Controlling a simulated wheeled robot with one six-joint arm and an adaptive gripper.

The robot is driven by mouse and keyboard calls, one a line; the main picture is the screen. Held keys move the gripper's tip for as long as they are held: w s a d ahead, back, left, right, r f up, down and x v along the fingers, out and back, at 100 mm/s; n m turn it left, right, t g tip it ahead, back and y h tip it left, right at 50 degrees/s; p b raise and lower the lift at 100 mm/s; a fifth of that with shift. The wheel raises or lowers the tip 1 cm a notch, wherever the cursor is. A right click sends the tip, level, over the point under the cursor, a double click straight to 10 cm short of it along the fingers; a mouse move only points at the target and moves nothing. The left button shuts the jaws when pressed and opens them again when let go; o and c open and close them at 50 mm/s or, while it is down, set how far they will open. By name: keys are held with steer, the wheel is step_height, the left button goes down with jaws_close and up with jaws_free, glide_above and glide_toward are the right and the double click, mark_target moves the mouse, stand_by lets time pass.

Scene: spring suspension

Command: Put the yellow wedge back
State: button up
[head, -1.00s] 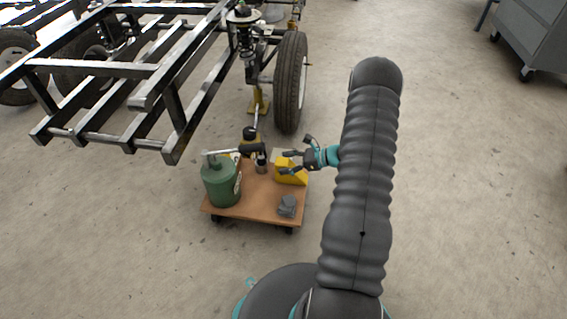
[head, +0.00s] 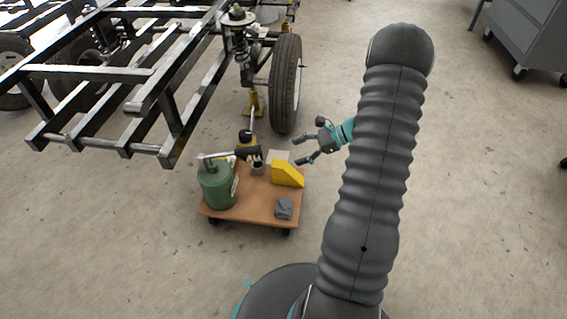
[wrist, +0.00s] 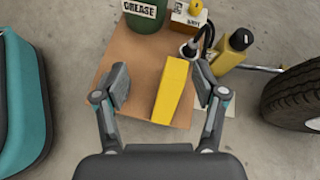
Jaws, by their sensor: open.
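The yellow wedge (head: 287,173) sits on the right side of the wooden dolly (head: 255,207), beside the green grease can. In the wrist view the wedge (wrist: 171,90) lies between and beyond my open fingers, and I see no contact with either finger. My gripper (head: 304,150) is open and empty, to the right of the wedge and above it in the head view. It also shows in the wrist view (wrist: 165,88), one finger on each side of the wedge.
A green grease can (head: 218,184) and a grey object (head: 285,207) stand on the dolly. A yellow jack (wrist: 236,48) is beside it. A tyre (head: 286,84) and the black chassis frame (head: 150,72) are behind.

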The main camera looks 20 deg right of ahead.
steer(key=s+a+r+n+g+h, duration=0.25)
steer(key=s+a+r+n, duration=0.2)
steer(key=a+r, duration=0.35)
steer(key=s+a+r+n+g+h, duration=0.1)
steer(key=s+a+r+n+h, duration=0.25)
steer(key=a+r+n, duration=0.45)
steer(key=s+a+r+n+t+h, duration=0.1)
steer(key=s+r+n, duration=0.3)
steer(key=s, duration=0.4)
steer(key=s+a+r+n+t+h, duration=0.1)
steer(key=s+r+n+t+h, duration=0.2)
steer(key=s+r, duration=0.4)
steer(key=shift+s+a+r+n+h, duration=0.2)
steer(key=shift+s+n+h, duration=0.25)
steer(key=shift+n, duration=0.3)
step_height(320, 180, up, 8)
steer(key=p, duration=0.7)
steer(key=shift+f, duration=0.25)
